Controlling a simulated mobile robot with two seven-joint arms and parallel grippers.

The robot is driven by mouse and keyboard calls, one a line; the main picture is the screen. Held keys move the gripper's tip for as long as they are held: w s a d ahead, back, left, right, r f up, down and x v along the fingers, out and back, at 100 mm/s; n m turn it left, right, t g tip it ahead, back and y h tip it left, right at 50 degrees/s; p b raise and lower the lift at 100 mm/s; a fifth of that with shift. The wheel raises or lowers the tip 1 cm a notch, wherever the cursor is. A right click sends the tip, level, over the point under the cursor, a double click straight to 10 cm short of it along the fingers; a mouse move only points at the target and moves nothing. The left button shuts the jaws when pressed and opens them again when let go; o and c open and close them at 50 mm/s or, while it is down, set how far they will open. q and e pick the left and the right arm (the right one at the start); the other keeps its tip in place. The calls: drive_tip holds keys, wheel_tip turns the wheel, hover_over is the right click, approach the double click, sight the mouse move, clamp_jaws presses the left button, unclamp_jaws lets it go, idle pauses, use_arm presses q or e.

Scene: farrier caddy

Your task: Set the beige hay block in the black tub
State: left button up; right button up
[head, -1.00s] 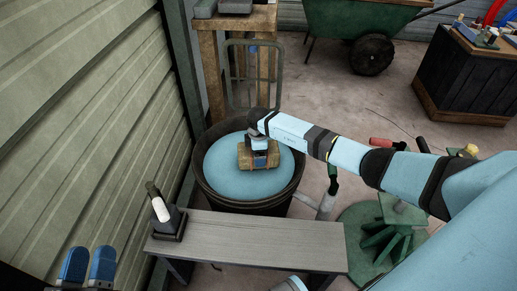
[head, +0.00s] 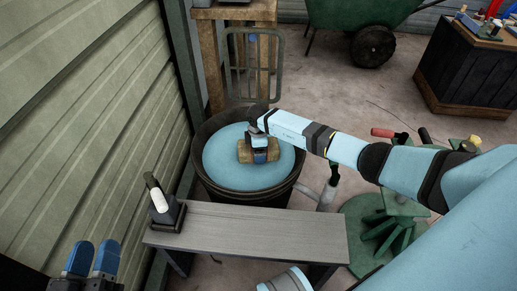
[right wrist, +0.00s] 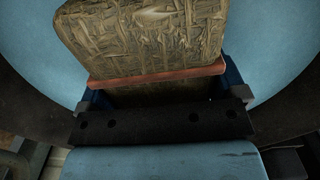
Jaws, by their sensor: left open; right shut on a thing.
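The beige hay block (head: 244,154) is held over the black tub (head: 283,192), inside its rim as seen from above. A light blue surface fills the tub's top. My right gripper (head: 260,155) is shut on the block; I cannot tell whether the block touches the blue surface. In the right wrist view the block (right wrist: 145,42) shows straw texture and a reddish band, between the blue fingers of my right gripper (right wrist: 160,95). My left gripper (head: 92,260) is open and empty at the lower left of the head view, away from the tub.
A grey bench (head: 250,232) stands in front of the tub, with a dark holder (head: 167,216) and white-topped tool at its left end. A corrugated wall (head: 70,110) rises on the left. A green stand (head: 385,235) is at right. A wheelbarrow (head: 350,15) is behind.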

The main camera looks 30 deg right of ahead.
use_arm(q)
drive_tip(key=shift+f, duration=0.3)
use_arm(e)
drive_tip(key=shift+f, duration=0.4)
drive_tip(key=o, duration=1.2)
drive_tip(key=shift+c, duration=0.2)
wheel_tip(320, 180, up, 9)
drive_tip(key=p, duration=0.3)
drive_tip(key=shift+f, duration=0.2)
wheel_tip(320, 180, up, 4)
drive_tip(key=shift+r+p, duration=0.1)
drive_tip(key=shift+p, duration=0.75)
use_arm(q)
drive_tip(key=shift+a+r+n+y, duration=0.3)
drive_tip(key=shift+a+r+y, duration=0.4)
drive_tip(key=shift+r, duration=0.3)
use_arm(e)
drive_tip(key=shift+r, duration=0.5)
